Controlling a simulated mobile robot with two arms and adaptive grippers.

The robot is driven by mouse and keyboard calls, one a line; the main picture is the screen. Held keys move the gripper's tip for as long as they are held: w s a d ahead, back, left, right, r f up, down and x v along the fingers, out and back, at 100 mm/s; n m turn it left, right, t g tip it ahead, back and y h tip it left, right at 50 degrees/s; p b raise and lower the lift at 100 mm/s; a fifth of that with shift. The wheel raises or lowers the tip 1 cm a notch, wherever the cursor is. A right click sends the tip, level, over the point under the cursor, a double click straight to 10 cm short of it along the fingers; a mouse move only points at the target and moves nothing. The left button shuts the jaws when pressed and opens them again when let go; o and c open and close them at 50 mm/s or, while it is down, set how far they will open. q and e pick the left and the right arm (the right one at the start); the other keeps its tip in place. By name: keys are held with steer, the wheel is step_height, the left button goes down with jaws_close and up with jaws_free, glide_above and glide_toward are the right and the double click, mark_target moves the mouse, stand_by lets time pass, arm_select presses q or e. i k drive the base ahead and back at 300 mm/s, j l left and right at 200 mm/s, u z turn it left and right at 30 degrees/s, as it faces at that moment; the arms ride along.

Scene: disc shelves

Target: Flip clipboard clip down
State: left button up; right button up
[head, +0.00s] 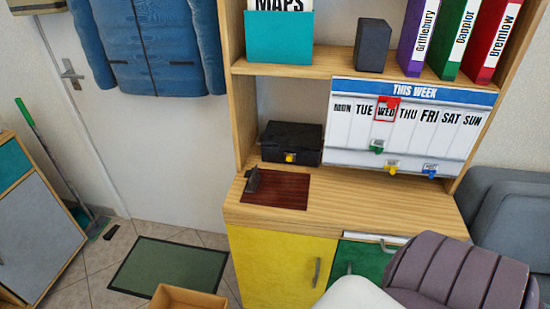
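A dark reddish-brown clipboard (282,190) lies flat on the wooden desk top, toward its left side. Its dark clip (252,180) is at the board's left end and appears to stick up from the board. The clip is small in the head view, so its exact angle is hard to tell. Neither of my grippers is in view.
A black box (291,142) with a yellow latch stands behind the clipboard. A weekly planner board (408,125) leans at the back right. A purple-grey chair back (455,275) stands at the front right. The desk top (375,205) right of the clipboard is clear.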

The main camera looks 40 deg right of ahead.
mark_target(253, 174)
steer(key=z, duration=2.2)
steer(key=j+z, duration=0.1)
steer(key=j, duration=0.35)
steer(key=k+j, duration=0.15)
steer(key=j, duration=0.25)
steer(key=k+j+z, duration=0.15)
steer(key=j, duration=0.3)
steer(key=j+z, duration=0.1)
steer(key=j, duration=0.3)
steer(key=k+j, duration=0.15)
steer(key=j, duration=0.25)
steer(key=k+j+z, duration=0.15)
steer(key=j, duration=0.25)
steer(key=k+j+z, duration=0.1)
steer(key=j, duration=0.3)
steer(key=i+l+z, duration=0.1)
steer(key=i+l, duration=0.05)
steer(key=l, duration=0.05)
